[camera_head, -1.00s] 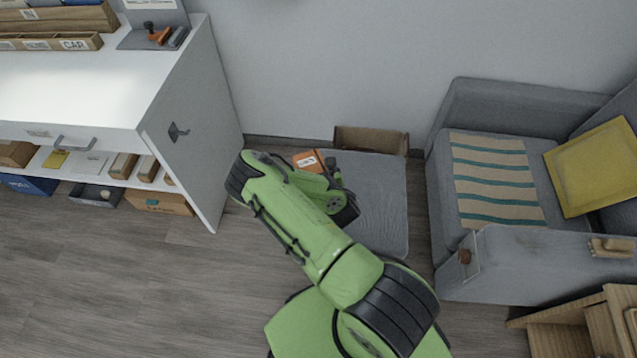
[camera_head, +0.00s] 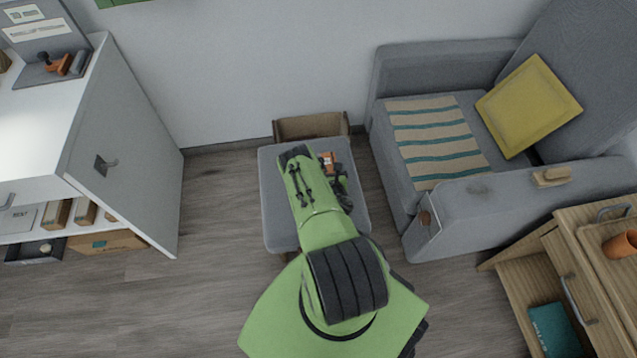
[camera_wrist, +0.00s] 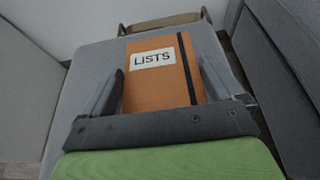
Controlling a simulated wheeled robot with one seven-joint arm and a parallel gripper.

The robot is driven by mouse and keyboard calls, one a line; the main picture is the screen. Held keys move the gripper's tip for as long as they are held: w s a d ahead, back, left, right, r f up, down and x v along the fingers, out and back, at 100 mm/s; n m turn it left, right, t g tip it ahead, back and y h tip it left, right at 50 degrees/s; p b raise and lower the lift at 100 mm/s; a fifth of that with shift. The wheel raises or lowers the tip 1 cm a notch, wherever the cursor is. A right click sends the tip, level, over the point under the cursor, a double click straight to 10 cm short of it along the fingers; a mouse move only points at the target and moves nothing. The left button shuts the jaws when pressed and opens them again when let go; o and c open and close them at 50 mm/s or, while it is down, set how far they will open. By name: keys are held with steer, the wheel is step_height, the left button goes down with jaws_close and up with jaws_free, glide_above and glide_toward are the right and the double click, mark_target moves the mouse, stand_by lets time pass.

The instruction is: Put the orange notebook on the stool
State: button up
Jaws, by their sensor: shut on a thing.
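The orange notebook (camera_wrist: 160,88) has a white label reading "LISTS" and a black elastic band. It is between the two fingers of my gripper (camera_wrist: 161,92), which is shut on it. In the head view only a small orange part of the notebook (camera_head: 327,160) shows beside my arm. The stool (camera_head: 282,222) has a square grey cushioned top, and my gripper is over it. The stool top also fills much of the wrist view (camera_wrist: 84,84) behind and around the notebook. I cannot tell whether the notebook touches the cushion. Its near end is hidden by my gripper.
A wooden box (camera_head: 310,126) stands behind the stool by the wall. A grey sofa (camera_head: 400,72) with a striped throw and a yellow cushion is close on the right. A white desk (camera_head: 125,140) stands left. A wooden cabinet (camera_head: 570,260) is at lower right. Floor between desk and stool is clear.

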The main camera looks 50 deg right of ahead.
step_height(320, 180, down, 6)
steer(key=b, duration=0.2)
steer(key=shift+f+b, duration=0.15)
steer(key=shift+b, duration=0.15)
steer(key=o, duration=0.8)
